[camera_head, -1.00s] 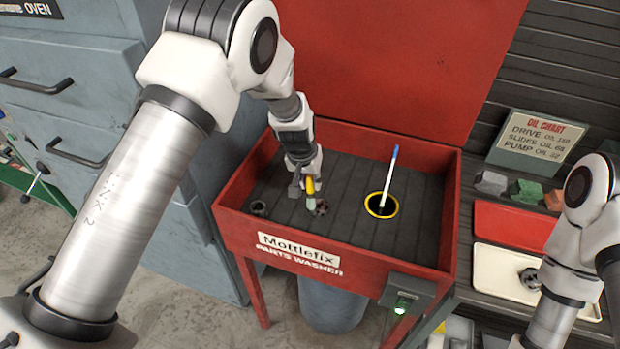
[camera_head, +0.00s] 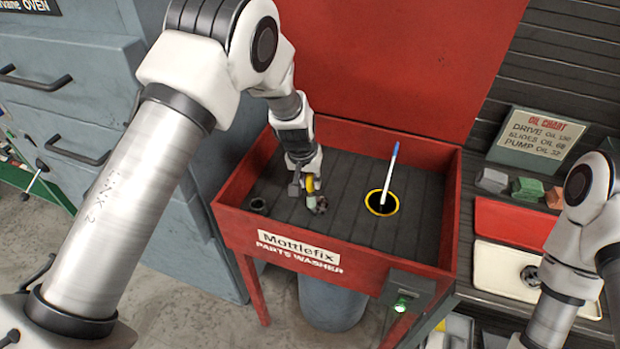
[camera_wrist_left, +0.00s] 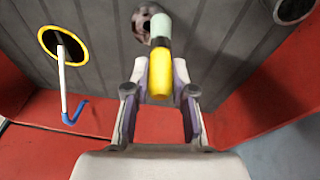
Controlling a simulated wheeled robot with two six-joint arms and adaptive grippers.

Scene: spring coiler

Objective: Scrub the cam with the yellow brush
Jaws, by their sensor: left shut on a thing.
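My left gripper (camera_wrist_left: 160,90) is shut on the yellow brush (camera_wrist_left: 160,75), whose handle sits between the fingers. The brush's pale green head (camera_wrist_left: 160,27) points away from the gripper and overlaps the cam in the left wrist view. The cam (camera_wrist_left: 144,22), a roundish grey part with brownish patches, lies on the slatted floor of the parts washer. In the head view the cam (camera_head: 319,205) is just right of the brush head, below the left gripper (camera_head: 307,182). Exact contact is hard to tell. My right gripper is out of view.
The red parts washer (camera_head: 240,222) has raised walls. A yellow-rimmed hole (camera_head: 370,203) with a white-and-blue tube (camera_head: 390,175) is right of the cam. A dark round part (camera_head: 259,205) lies left. Red (camera_head: 510,224) and cream (camera_head: 495,262) trays are farther right.

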